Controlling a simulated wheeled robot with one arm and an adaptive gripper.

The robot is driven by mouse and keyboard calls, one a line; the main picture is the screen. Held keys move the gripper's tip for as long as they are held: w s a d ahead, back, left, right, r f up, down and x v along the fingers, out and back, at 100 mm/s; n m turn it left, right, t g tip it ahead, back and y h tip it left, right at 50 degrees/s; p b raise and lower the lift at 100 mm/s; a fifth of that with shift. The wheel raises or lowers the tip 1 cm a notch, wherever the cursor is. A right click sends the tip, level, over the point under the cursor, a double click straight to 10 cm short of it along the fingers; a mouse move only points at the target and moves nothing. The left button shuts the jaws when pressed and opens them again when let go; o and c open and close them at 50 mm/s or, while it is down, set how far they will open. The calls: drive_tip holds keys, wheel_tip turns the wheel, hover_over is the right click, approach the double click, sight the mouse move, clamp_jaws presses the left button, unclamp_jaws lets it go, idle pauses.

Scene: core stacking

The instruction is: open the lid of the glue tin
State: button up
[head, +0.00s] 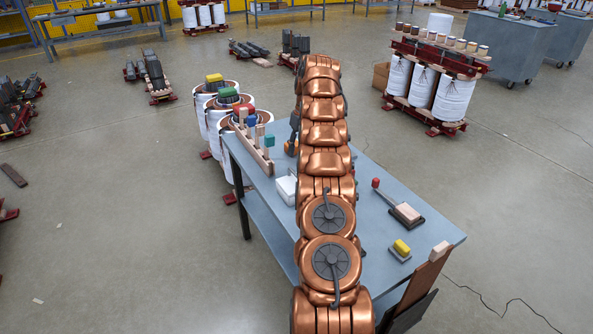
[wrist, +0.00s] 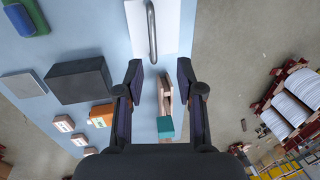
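A white, flat-topped object with a grey metal bar handle, which I take to be the glue tin and its lid (wrist: 173,27), is at the top of the wrist view, cut off by the frame edge. The lid looks closed, and its sides cannot be seen. In the head view a small white box (head: 286,188), probably the same thing, stands on the table left of my arm. My gripper (wrist: 159,75) is open and empty in the wrist view. Its fingertips point toward the handle and are apart from it.
The blue-grey table (head: 375,240) carries a wooden rack (head: 255,150) with coloured pieces. A red-ended tool (head: 400,207) and a yellow-topped block (head: 401,249) lie right of my arm.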

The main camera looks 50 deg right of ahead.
hover_over(293, 179)
drive_tip(key=s, duration=0.2)
drive_tip(key=shift+a+f, duration=0.1)
drive_tip(key=shift+f, duration=4.15)
clamp_jaws()
